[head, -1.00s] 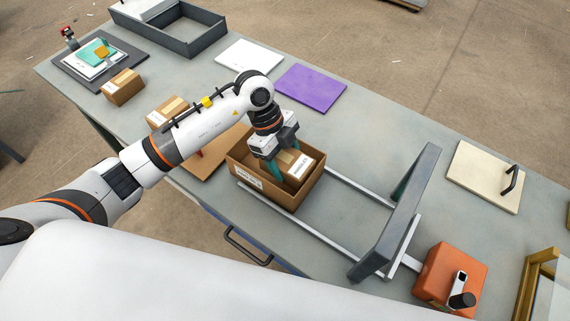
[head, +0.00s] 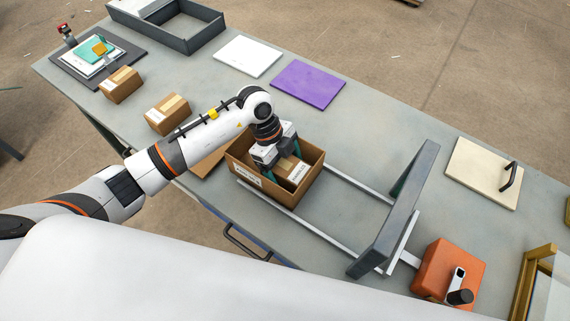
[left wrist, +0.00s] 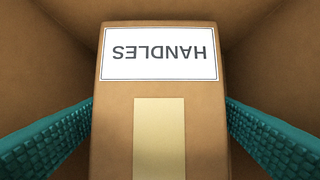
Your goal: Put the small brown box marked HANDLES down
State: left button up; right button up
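The small brown box marked HANDLES (head: 299,173) is inside an open brown carton (head: 281,195), low between its walls. In the left wrist view the box (left wrist: 160,90) shows its white label upside down and a pale tape strip. My left gripper (head: 283,161) reaches down into the carton from above. Its teal fingers lie against both long sides of the box, shut on it. Whether the box's underside touches the carton floor is hidden. My right gripper is not in view.
Two more small brown boxes (head: 121,85) (head: 168,114) stand on the grey table to the left. A grey upright frame with rails (head: 398,215) and an orange block (head: 447,272) are right of the carton. A purple plate (head: 308,84) lies behind.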

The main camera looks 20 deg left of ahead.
pick_arm(q)
jog(key=shift+r, duration=0.1)
jog(key=b+v, duration=0.1)
jog(key=v, duration=1.1)
jog(key=shift+s, duration=0.1)
